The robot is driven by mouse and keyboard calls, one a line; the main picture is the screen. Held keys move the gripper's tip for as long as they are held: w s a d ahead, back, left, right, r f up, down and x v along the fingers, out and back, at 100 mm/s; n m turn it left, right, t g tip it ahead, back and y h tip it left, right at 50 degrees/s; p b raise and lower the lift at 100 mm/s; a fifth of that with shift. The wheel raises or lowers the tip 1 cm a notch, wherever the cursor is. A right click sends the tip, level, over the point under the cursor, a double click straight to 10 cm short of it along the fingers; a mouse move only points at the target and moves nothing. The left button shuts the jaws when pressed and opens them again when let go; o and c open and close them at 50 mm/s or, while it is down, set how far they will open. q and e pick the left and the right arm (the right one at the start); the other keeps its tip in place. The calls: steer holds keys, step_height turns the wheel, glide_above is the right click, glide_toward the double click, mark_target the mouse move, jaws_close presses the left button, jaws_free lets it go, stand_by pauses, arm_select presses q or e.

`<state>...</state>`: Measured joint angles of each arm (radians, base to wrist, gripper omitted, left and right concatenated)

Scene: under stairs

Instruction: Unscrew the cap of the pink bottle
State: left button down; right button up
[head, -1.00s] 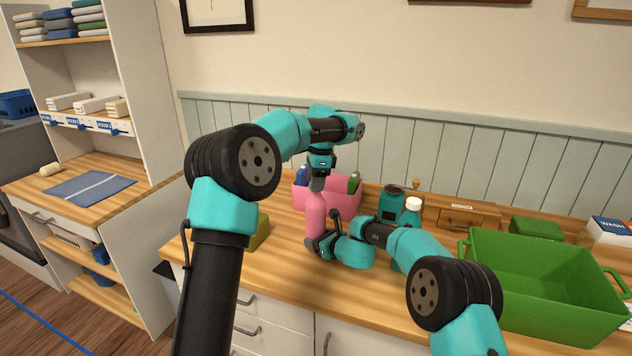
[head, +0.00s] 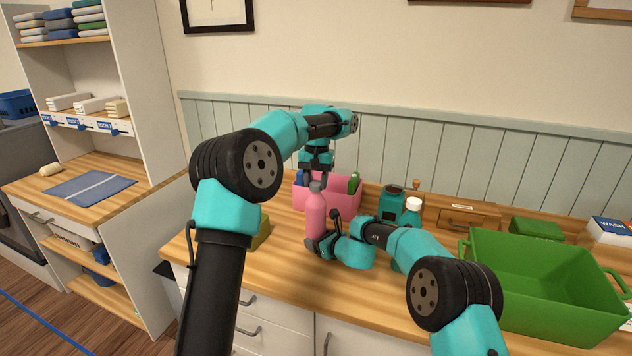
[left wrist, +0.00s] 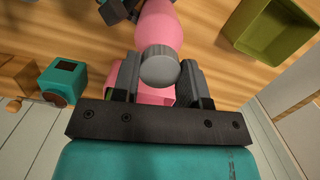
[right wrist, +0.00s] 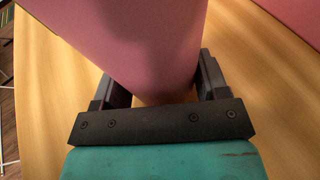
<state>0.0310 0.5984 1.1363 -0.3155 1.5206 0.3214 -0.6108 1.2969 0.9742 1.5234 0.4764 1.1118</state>
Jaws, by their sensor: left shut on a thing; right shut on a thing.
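The pink bottle (head: 316,218) stands upright on the wooden counter. Its grey cap (head: 317,186) shows at its top in the head view. My left gripper (head: 316,176) comes down from above and is shut on the cap. In the left wrist view the round cap (left wrist: 160,66) sits between the two fingers, with the pink bottle (left wrist: 160,28) beyond it. I cannot tell whether the cap still touches the neck. My right gripper (head: 318,243) is shut on the lower bottle body, which fills the space between its fingers in the right wrist view (right wrist: 140,50).
A pink basket (head: 345,201) holding bottles stands just behind. An olive box (head: 262,232) is at the left.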

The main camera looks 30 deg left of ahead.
mark_target(316, 183)
arm_select(q)
steer(key=n, duration=0.5)
steer(key=shift+r+h, duration=0.1)
steer(key=shift+h, duration=0.2)
arm_select(e)
steer(key=shift+d+f, duration=0.1)
steer(key=shift+f, duration=0.4)
steer(key=shift+s, duration=0.1)
arm_select(q)
steer(key=shift+r, duration=1.5)
steer(key=shift+r, duration=2.95)
arm_select(e)
steer(key=shift+r, duration=0.1)
steer(key=o, duration=1.6)
steer(key=shift+r, duration=0.15)
